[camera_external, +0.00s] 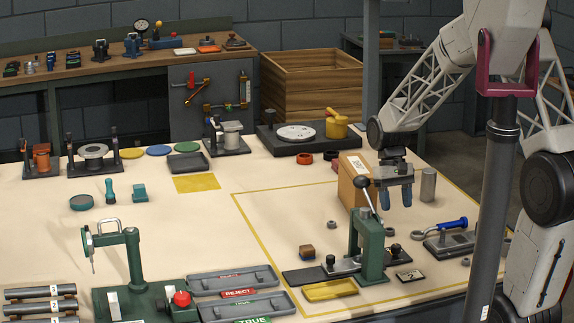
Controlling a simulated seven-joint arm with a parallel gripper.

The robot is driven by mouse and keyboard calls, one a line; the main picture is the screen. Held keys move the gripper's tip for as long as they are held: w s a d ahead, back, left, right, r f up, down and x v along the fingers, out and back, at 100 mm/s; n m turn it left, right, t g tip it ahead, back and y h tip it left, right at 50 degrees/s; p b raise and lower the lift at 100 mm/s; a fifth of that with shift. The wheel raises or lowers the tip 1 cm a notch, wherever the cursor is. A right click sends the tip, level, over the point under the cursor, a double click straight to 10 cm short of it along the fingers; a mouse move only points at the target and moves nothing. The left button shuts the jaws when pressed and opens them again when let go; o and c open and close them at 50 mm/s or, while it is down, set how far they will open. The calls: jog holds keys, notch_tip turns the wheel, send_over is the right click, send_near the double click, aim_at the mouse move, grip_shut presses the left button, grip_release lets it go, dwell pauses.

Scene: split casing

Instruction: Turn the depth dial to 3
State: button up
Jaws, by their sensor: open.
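My gripper (394,197) is open and empty, with its two blue-grey fingers pointing down, above the table behind the green lever press (371,246). The press has a black ball-topped lever (366,190) standing up and tilted to the left. A small black knob (394,249) sits at the right of the press, and another dark knob (330,260) sits at its left. No depth dial is clearly marked at this size, and I cannot read any number. I cannot tell whether either knob is the dial. My gripper appears apart from both knobs.
A cardboard box (355,183) stands just left of my gripper, and a grey cylinder (428,184) to its right. A blue-handled tool (446,227) lies on a fixture at right. A yellow tray (331,290) lies in front.

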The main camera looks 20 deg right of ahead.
aim_at(396, 245)
jog(key=shift+f, duration=0.1)
jog(key=f, duration=0.3)
jog(key=s+f, duration=0.1)
jog(key=f, duration=0.6)
jog(key=shift+s, duration=0.2)
jog(key=shift+x, duration=0.8)
jog(key=shift+c, duration=0.3)
jog(key=c, duration=0.9)
jog(key=shift+o, duration=0.2)
jog(key=shift+m+y, duration=0.8)
jog(key=shift+m, duration=1.4)
jog(key=o, duration=0.9)
